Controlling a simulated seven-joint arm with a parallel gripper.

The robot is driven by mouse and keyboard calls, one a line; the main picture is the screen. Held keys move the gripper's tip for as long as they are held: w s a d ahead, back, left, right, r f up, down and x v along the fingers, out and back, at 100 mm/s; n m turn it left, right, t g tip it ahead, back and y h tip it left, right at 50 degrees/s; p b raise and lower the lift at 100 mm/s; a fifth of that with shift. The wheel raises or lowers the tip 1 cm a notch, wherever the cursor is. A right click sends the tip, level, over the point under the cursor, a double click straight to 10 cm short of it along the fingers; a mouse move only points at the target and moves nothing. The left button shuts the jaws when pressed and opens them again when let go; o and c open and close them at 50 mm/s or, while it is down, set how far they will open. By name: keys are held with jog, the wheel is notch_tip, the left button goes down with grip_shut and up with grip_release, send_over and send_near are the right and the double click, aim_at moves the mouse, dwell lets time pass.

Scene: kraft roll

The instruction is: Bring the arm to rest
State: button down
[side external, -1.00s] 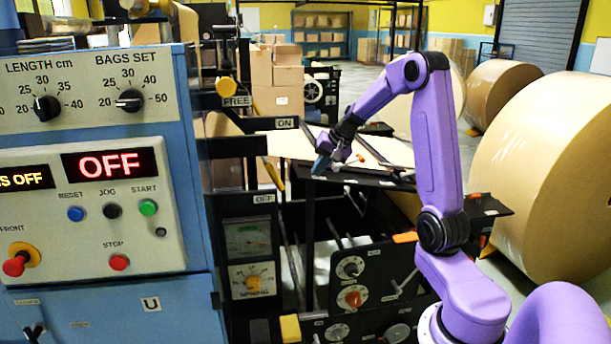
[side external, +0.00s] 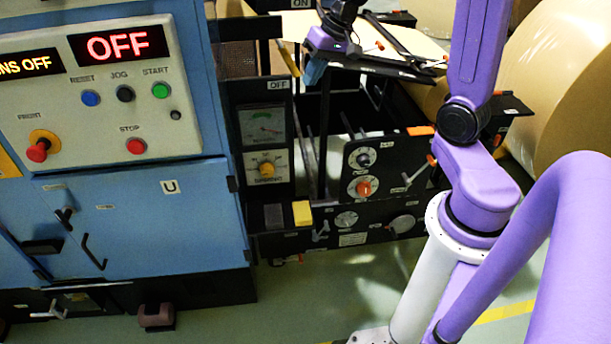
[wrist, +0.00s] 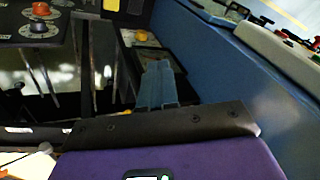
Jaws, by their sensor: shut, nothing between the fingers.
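My gripper (side external: 314,72) is at the top middle of the side external view, at the end of my purple arm. Its blue fingers point down beside the black machine frame. In the wrist view my gripper (wrist: 160,68) shows as two blue fingers close together, shut with nothing between them. They are over the dark opening of the machine; whether they touch anything I cannot tell. The upper part of my arm is cut off by the top edge of the side external view.
The blue control cabinet (side external: 140,215) stands at the left, with a lit OFF display (side external: 118,45). A black panel with dials (side external: 385,170) lies below my gripper. A large kraft roll (side external: 565,100) stands at the right. Green floor (side external: 300,305) is clear in front.

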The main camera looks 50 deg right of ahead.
jog(key=s+a+f+n+g, duration=0.1)
jog(key=s+a+n+g, duration=0.2)
jog(key=s+a+n, duration=0.65)
jog(key=s+a+f+n+h, duration=0.1)
jog(key=s+a+n, duration=0.1)
jog(key=s, duration=0.6)
jog(key=s+a+f+n+h, duration=0.1)
jog(key=s+a+n, duration=0.2)
jog(key=s, duration=0.6)
jog(key=shift+a+n+g, duration=0.3)
jog(key=shift+n+g, duration=0.1)
jog(key=shift+n, duration=0.45)
jog(key=shift+f, duration=0.1)
